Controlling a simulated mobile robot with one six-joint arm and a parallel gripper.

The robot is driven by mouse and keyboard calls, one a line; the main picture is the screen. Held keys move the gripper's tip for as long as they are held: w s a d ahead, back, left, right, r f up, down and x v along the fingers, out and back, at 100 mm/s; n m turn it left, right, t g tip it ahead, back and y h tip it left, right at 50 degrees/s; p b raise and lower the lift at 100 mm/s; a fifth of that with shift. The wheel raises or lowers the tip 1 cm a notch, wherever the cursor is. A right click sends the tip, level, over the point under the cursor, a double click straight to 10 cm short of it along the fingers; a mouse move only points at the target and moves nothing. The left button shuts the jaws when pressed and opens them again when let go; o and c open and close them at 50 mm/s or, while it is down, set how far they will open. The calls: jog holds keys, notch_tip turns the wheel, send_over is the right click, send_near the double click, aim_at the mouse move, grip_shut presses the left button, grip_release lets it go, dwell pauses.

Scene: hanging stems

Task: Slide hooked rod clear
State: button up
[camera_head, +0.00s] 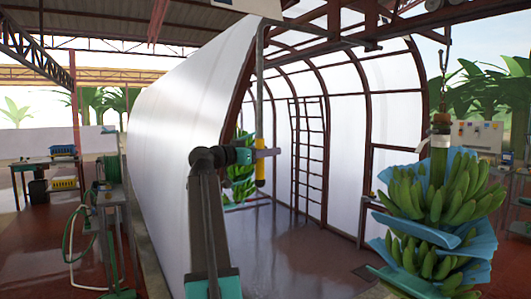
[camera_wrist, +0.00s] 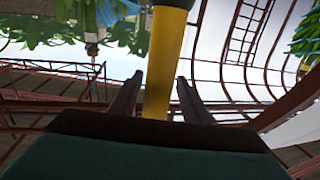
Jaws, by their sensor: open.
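The hooked rod (camera_head: 259,90) hangs upright in the middle of the head view. It is a grey pipe that bends over at the top near the overhead steel beam. Its lower end is a yellow grip (camera_head: 260,174). My gripper (camera_head: 268,152) is level with the upper part of the yellow grip. In the wrist view the yellow grip (camera_wrist: 164,60) stands between the two dark fingers of my gripper (camera_wrist: 157,84). The fingers are open, with gaps visible on both sides of it. Whether the hook's top touches the beam is hard to tell.
A banana bunch (camera_head: 440,195) with blue sheets hangs at the right from a chain hook (camera_head: 444,60). Another bunch (camera_head: 240,172) hangs behind my gripper. A white curved plastic wall (camera_head: 185,130) stands at the left, and a ladder (camera_head: 308,155) at the back. The middle floor is clear.

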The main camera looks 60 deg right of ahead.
jog(key=b+v, duration=0.3)
jog(key=v, duration=1)
jog(key=shift+a, duration=0.25)
